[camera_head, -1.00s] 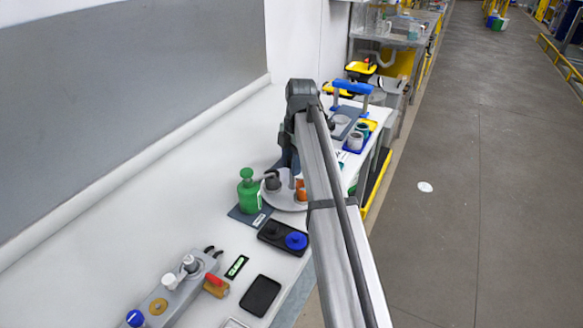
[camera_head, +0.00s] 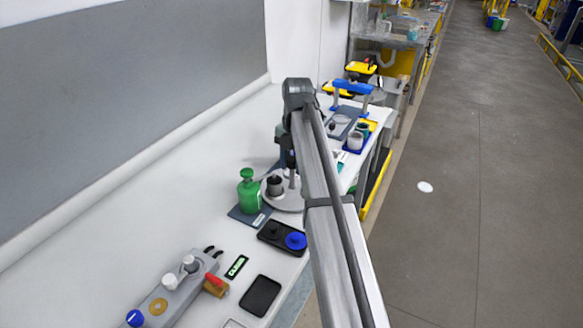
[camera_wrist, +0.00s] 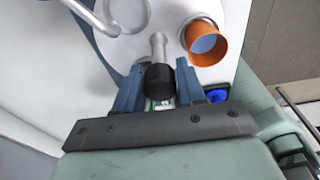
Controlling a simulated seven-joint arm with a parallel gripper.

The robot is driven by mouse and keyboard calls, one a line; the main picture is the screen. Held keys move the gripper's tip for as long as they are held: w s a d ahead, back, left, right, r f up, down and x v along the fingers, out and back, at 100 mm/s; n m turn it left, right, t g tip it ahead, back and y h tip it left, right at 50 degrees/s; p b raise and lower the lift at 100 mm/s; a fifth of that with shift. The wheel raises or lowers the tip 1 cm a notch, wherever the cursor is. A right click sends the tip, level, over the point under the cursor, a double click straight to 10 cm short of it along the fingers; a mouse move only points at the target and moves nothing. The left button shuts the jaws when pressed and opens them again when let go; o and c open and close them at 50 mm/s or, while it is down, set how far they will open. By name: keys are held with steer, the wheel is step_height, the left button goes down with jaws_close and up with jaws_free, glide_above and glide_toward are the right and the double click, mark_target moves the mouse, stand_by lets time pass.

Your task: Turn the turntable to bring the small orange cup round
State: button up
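The turntable (camera_head: 284,204) is a pale round disc on the bench, partly hidden by my arm in the head view. A slim grey post with a black knob (camera_wrist: 160,78) stands on it. My gripper (camera_wrist: 160,70) has its two blue-grey fingers on either side of the knob, apparently touching it. The orange cup (camera_wrist: 221,48) is on the disc to the right of the post in the wrist view, with a bluish inside. It is hidden behind my arm in the head view. A dark grey cup (camera_head: 275,186) stands on the disc's left part.
A green bottle (camera_head: 250,193) stands close to the disc's left side. A black tray with a blue knob (camera_head: 295,241) lies just in front. A grey valve block (camera_head: 172,285) and a black pad (camera_head: 260,296) are nearer. The bench to the left is clear.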

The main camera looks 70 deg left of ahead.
steer(key=shift+o, duration=0.9)
steer(key=shift+r, duration=3)
